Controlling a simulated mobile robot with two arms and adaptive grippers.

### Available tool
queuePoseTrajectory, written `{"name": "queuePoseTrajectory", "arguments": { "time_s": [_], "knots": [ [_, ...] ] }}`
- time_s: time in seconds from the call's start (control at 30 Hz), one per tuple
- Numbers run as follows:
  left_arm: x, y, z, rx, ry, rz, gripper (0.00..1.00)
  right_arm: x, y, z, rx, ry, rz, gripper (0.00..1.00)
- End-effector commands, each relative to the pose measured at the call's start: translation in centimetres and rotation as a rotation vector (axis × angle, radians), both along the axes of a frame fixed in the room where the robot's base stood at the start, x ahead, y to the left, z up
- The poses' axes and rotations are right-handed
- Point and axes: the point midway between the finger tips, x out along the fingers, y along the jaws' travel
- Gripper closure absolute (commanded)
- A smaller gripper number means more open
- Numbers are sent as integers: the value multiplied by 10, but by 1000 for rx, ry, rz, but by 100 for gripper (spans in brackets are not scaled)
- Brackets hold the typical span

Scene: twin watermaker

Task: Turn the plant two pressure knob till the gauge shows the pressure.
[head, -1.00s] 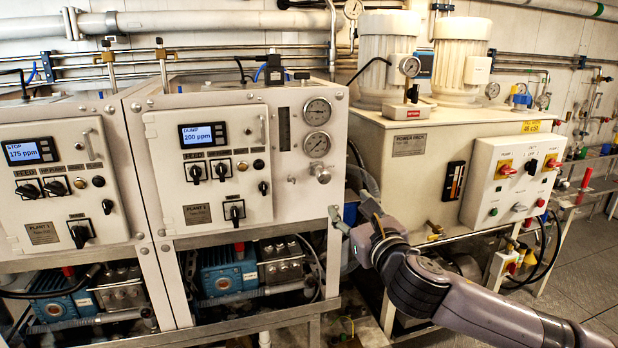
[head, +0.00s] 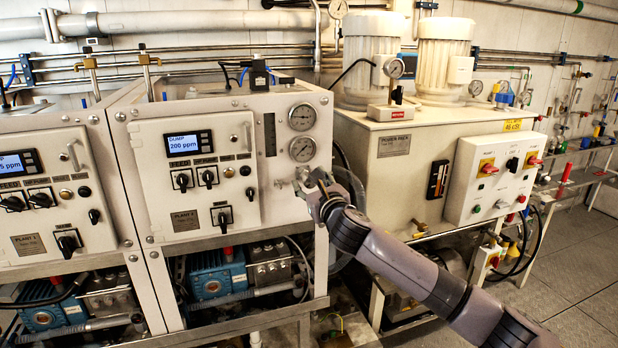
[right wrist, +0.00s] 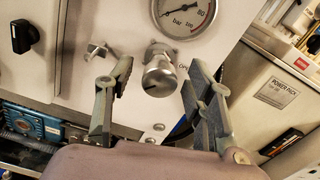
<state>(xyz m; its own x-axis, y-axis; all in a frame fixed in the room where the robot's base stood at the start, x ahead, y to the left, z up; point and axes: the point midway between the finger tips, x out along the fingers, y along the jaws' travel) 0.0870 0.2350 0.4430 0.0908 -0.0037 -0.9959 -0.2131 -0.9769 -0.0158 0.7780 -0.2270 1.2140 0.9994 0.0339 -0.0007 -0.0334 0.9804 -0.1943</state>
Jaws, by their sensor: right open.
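The pressure knob (right wrist: 158,77) is a round silver metal knob on the white panel, below a round gauge (right wrist: 183,12) marked in bar. My right gripper (right wrist: 157,70) is open, with one finger on each side of the knob and a visible gap to both. In the head view my right gripper (head: 316,187) is at the lower right of the panel and mostly hides the knob. Two round gauges, an upper one (head: 302,117) and a lower one (head: 302,149), sit above it. Their needle readings are too small to tell. My left gripper is out of view.
A small metal fitting (right wrist: 97,50) sticks out left of the knob. A display reading DUMP 200 ppm (head: 190,142) and several black switches are on the same panel. The power pack cabinet (head: 395,145) stands close on the right. Grey floor (head: 570,265) is clear farther right.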

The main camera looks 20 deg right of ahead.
Motion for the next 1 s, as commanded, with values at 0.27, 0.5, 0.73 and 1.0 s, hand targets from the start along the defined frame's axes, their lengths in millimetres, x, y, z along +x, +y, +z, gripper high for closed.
{"name": "queuePoseTrajectory", "arguments": {
  "time_s": [0.27, 0.5, 0.73, 1.0],
  "knots": [
    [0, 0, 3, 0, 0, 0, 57, 15, 0, 0, 0, 0, -1, 51],
    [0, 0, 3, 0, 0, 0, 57, 15, 1, 0, 0, -1, 0, 51],
    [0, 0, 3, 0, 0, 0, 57, 15, 0, 0, 0, 0, 0, 66],
    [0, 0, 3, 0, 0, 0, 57, 15, 1, 0, 0, 0, 0, 84]
  ]
}}
